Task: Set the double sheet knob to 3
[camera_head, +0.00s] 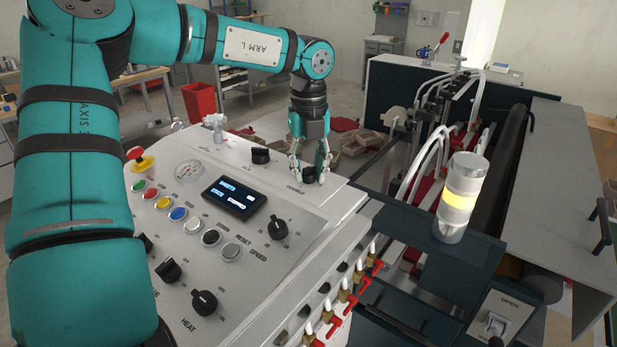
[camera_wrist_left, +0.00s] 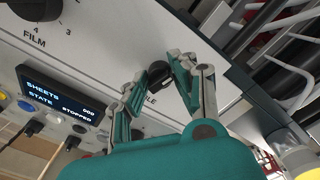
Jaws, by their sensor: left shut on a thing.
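The double sheet knob (camera_wrist_left: 158,72) is a small dark knob near the panel's edge, with a partly covered label ending in "LE" beside it in the wrist view. My left gripper (camera_wrist_left: 152,82) reaches down over it, one finger on each side, and is shut on the knob. In the head view my left gripper (camera_head: 309,176) stands at the far right corner of the panel, behind the "DOUBLE" label. The fingers hide most of the knob there, and its scale and pointer cannot be read. My right gripper is not in view.
The film knob (camera_head: 260,155) sits close to the left of my gripper. The display (camera_head: 234,198) reads stopped. The speed knob (camera_head: 278,229), heat knob (camera_head: 204,302) and coloured buttons lie nearer. Red-handled valves (camera_head: 352,299) line the panel's right side; a signal lamp (camera_head: 461,196) stands beyond.

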